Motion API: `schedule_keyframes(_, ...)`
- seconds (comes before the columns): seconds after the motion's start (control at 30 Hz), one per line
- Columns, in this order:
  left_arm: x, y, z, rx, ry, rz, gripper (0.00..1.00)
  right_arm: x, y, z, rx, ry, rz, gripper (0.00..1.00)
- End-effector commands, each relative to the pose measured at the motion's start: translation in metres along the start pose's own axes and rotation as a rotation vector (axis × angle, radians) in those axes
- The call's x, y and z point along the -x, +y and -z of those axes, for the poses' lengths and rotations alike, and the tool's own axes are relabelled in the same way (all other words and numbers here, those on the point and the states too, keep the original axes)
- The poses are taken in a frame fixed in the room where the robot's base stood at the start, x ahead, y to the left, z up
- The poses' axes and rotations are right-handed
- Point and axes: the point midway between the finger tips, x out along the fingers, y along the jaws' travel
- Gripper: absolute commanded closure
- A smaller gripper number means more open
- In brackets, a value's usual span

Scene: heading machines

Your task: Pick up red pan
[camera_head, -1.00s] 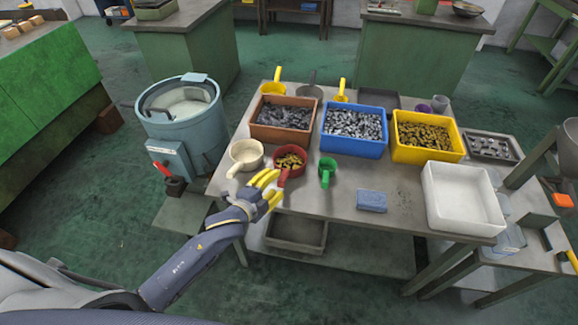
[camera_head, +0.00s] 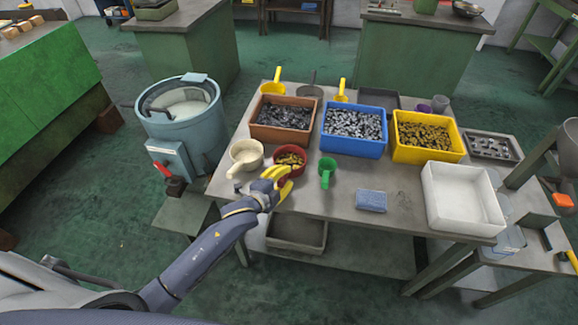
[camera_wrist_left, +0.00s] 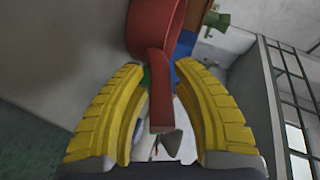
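The red pan (camera_head: 290,153) stands on the grey table and holds brass-coloured pieces. In the head view its handle is hidden behind my left gripper (camera_head: 281,177), which is at the pan's near side. In the left wrist view the red pan (camera_wrist_left: 155,30) is at the top, and its handle hangs down between the two yellow fingers of the left gripper (camera_wrist_left: 160,90). There are gaps between the handle and both fingers, so the gripper is open around it. My right gripper is not in view.
A cream pan (camera_head: 246,156) stands close on the left and a green scoop (camera_head: 327,172) on the right. A brown bin (camera_head: 284,134), a blue bin (camera_head: 353,149) and a yellow bin (camera_head: 428,156) stand behind. A blue block (camera_head: 371,201) lies farther right.

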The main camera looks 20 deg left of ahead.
Motion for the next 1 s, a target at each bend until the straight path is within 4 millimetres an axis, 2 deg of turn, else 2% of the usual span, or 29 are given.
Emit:
schedule_keyframes(0.03,0.0,0.0,0.0,0.0,0.0,0.0,0.8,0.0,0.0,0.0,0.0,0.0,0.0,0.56)
schedule_keyframes(0.2,0.0,0.0,0.0,0.0,0.0,0.0,1.0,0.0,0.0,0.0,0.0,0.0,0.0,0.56)
schedule_keyframes(0.77,0.001,-0.003,0.001,0.0,0.001,0.003,1.0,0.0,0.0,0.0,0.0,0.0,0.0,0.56)
schedule_keyframes(1.0,0.007,-0.023,0.007,-0.001,0.003,0.005,1.0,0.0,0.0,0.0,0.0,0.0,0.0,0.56)
